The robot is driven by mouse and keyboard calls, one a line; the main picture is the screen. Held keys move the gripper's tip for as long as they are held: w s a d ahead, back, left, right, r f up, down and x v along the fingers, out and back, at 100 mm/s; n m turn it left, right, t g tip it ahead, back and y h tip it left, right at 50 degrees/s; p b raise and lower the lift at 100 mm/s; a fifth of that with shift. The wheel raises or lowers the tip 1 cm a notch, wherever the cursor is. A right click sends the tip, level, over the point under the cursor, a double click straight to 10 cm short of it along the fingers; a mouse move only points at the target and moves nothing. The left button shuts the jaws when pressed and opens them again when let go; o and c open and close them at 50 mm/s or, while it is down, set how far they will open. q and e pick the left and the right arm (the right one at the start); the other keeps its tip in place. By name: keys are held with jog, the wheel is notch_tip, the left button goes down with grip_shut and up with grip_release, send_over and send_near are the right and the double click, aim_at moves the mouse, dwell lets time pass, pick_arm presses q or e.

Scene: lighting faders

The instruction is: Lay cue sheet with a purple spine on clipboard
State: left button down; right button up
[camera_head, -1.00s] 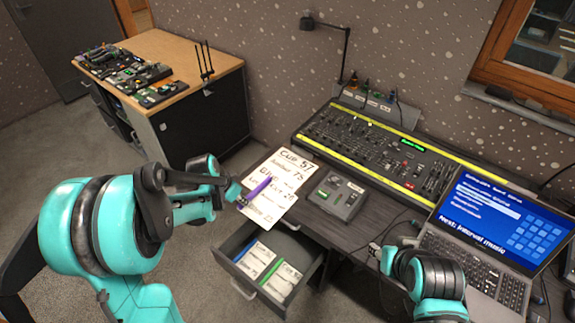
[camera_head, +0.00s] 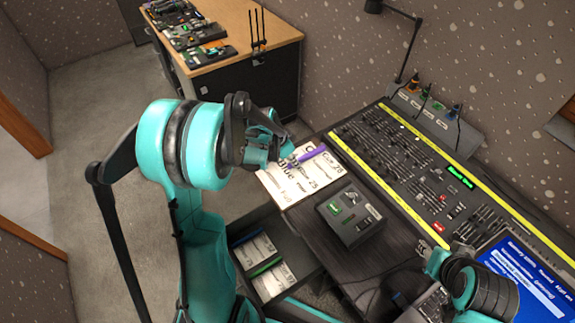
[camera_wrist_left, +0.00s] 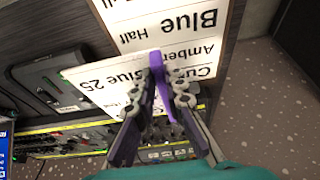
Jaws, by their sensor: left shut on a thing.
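The cue sheet with a purple spine (camera_head: 311,153) is white and printed. My left gripper (camera_head: 286,157) is shut on its spine. In the left wrist view, the gripper (camera_wrist_left: 166,90) pinches the purple spine (camera_wrist_left: 157,68), and the sheet (camera_wrist_left: 100,86) extends to the left. A larger printed white board with a tan edge, apparently the clipboard (camera_wrist_left: 178,38), lies on the desk partly under the held sheet; it also shows in the head view (camera_head: 283,188). I cannot tell whether sheet and board touch. My right gripper (camera_head: 428,256) is near the laptop, its jaws unclear.
A small control box (camera_head: 350,212) stands right of the board. The fader console (camera_head: 410,165) runs behind it, with a laptop (camera_head: 525,275) at right. An open drawer (camera_head: 287,242) below the desk holds sheets with blue and green spines.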

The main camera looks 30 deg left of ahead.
pick_arm(q)
jog(key=a+f, duration=0.1)
jog(key=a, duration=0.1)
jog(key=w+a+f+b, duration=0.1)
jog(key=a+f, duration=0.1)
jog(key=a, duration=0.1)
jog(key=w+a+f+b, duration=0.1)
jog(key=a+f, duration=0.1)
jog(key=a, duration=0.1)
jog(key=shift+w+f, duration=0.15)
jog(key=shift+w, duration=0.05)
notch_tip(320, 180, down, 4)
jog(key=shift+b, duration=1.15)
jog(key=c, duration=1.6)
grip_release()
